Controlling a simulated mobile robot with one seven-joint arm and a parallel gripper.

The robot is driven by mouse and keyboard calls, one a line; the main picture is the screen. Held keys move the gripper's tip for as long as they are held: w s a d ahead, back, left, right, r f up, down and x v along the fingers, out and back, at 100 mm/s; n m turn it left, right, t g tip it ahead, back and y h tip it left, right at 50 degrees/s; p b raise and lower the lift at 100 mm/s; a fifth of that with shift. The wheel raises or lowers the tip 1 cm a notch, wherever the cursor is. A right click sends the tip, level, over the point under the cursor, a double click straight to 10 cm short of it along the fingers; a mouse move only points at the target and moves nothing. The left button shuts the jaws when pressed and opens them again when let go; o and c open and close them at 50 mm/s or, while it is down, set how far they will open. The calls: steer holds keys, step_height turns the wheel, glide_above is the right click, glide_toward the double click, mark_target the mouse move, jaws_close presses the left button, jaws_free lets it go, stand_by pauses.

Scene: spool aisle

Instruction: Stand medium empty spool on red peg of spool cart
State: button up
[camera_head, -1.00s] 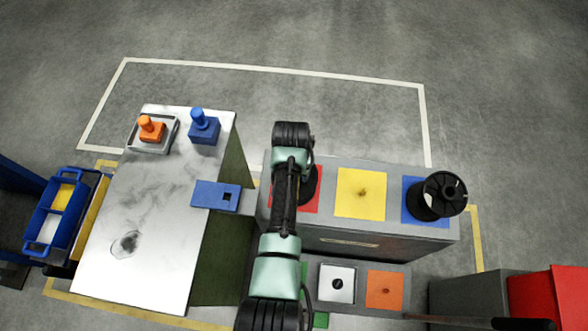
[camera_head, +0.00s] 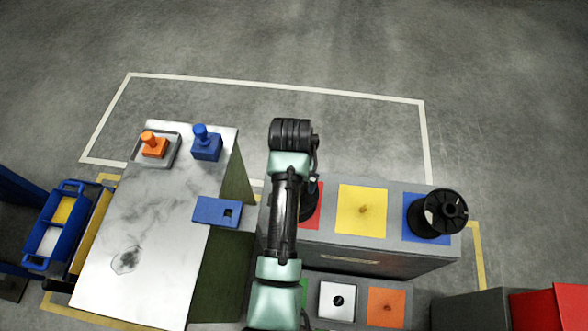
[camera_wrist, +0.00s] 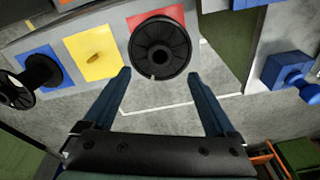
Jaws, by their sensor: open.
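A black spool (camera_wrist: 160,50) stands at the red square (camera_wrist: 139,20) of the spool cart (camera_head: 335,250), its round flange and central hole facing the wrist camera. The red peg is hidden by it. In the head view my arm covers most of this spool (camera_head: 309,198) and part of the red square (camera_head: 314,222). My gripper (camera_wrist: 158,75) is open and empty, its fingertips apart on either side of the spool's lower edge in the wrist view. Whether they touch it I cannot tell. Another black spool (camera_head: 440,213) stands on the blue square (camera_head: 411,231).
The yellow square (camera_head: 361,222) between them has a bare peg. White and orange squares (camera_head: 386,308) lie lower on the cart. A marble-topped table (camera_head: 150,230) with orange (camera_head: 154,146) and blue (camera_head: 206,145) knobbed blocks stands left. Floor beyond the cart is clear.

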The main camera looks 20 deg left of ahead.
steer(key=shift+s+d+r, duration=0.1)
steer(key=shift+s+r, duration=0.1)
steer(key=shift+r, duration=1.05)
steer(key=shift+s+r, duration=0.2)
steer(key=shift+r, duration=1.05)
